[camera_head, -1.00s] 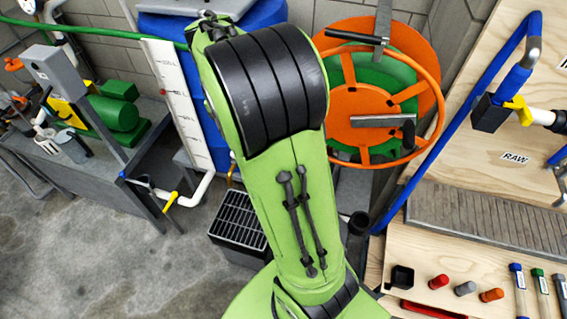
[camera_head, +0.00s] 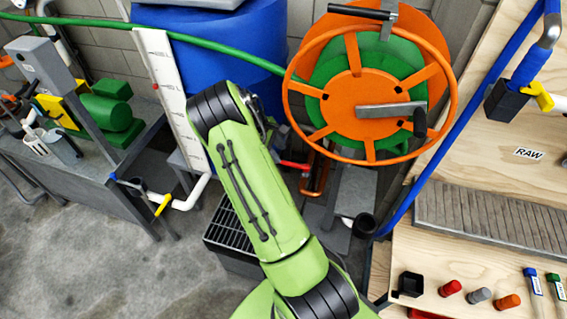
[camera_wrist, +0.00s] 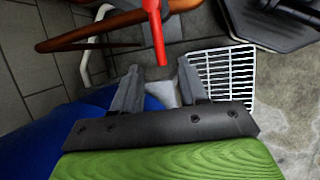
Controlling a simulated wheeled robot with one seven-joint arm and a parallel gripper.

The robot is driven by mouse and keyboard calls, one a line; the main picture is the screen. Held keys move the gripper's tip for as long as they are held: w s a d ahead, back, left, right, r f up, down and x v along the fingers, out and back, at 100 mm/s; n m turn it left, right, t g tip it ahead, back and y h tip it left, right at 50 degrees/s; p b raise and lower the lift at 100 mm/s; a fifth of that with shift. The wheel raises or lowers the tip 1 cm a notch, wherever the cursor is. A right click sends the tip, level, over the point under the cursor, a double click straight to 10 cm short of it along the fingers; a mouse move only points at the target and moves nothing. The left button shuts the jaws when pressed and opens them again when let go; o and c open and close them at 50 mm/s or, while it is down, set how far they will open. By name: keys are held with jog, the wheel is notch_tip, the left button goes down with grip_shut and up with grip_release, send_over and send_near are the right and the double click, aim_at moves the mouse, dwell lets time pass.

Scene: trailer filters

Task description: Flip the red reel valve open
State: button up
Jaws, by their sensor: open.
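The red valve lever (camera_head: 294,165) shows in the head view just right of my arm, below the orange hose reel (camera_head: 340,88). In the wrist view the red lever (camera_wrist: 153,32) points down from the top edge toward the gap between my fingers. My gripper (camera_wrist: 158,78) is open and empty, with its two grey fingers apart. The lever's lower end appears just beyond the fingertips, roughly centred between them; I cannot tell the exact distance. The valve body is not clearly seen. In the head view my gripper is hidden behind my arm.
A blue barrel (camera_head: 235,40) stands behind my arm, with a green hose (camera_head: 105,24) crossing it. A black grate (camera_head: 232,232) lies on the floor below. A wooden panel (camera_head: 530,185) with blue pipes is at the right. A grey bench (camera_head: 75,180) is at the left.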

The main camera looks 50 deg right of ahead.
aim_at(286, 162)
jog(key=b+x, duration=0.1)
jog(key=x, duration=0.4)
jog(key=shift+f, duration=0.15)
jog(key=shift+c, duration=0.2)
grip_shut()
